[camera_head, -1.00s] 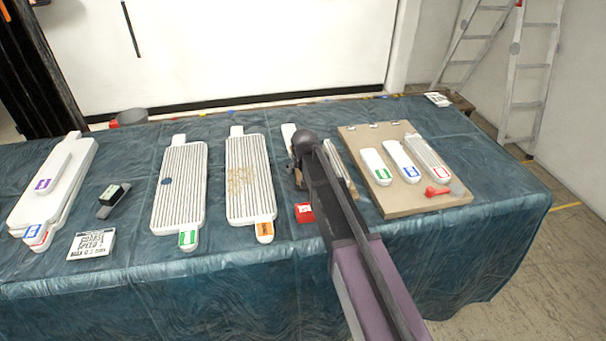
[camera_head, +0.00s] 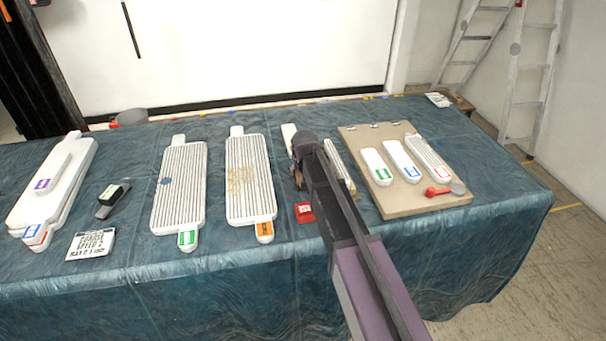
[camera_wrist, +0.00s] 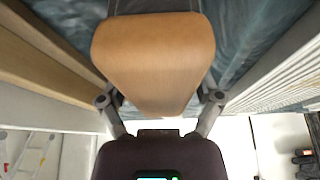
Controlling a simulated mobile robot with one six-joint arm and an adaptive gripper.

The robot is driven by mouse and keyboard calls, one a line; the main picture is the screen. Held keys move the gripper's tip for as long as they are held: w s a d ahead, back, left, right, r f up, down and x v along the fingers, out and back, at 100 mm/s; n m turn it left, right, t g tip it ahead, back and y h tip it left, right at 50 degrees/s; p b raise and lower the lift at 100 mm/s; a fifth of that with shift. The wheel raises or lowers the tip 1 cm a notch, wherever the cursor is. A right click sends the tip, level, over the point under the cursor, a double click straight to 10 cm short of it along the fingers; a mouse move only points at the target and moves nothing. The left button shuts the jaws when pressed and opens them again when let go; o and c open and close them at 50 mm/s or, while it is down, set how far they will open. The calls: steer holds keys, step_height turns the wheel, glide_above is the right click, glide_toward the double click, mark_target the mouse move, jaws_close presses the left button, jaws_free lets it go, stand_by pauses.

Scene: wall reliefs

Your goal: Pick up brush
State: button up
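A smooth tan wooden piece (camera_wrist: 153,60), which looks like the brush's wooden part, fills the upper middle of the wrist view. It narrows toward my palm. The arms of my gripper (camera_wrist: 156,98) stand wide apart on either side of it, and the wood hides parts of the fingers. I cannot tell whether they press on it. In the head view my gripper (camera_head: 304,145) is over the table, left of the tan board. My own arm covers most of that spot, so the brush cannot be made out there.
Ribbed white panels (camera_head: 180,190) and (camera_head: 250,180) lie left of my gripper. A small red box (camera_head: 304,212) is just below it. The tan board (camera_head: 420,203) with several white pieces lies to the right. The blue-green cloth (camera_head: 505,185) is bare at the table's right end.

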steer(key=c, duration=0.7)
steer(key=shift+o, duration=0.2)
steer(key=shift+r, duration=0.15)
step_height(320, 180, up, 10)
steer(key=p, duration=1)
steer(key=shift+r, duration=0.1)
steer(key=o, duration=0.7)
steer(key=c, duration=0.5)
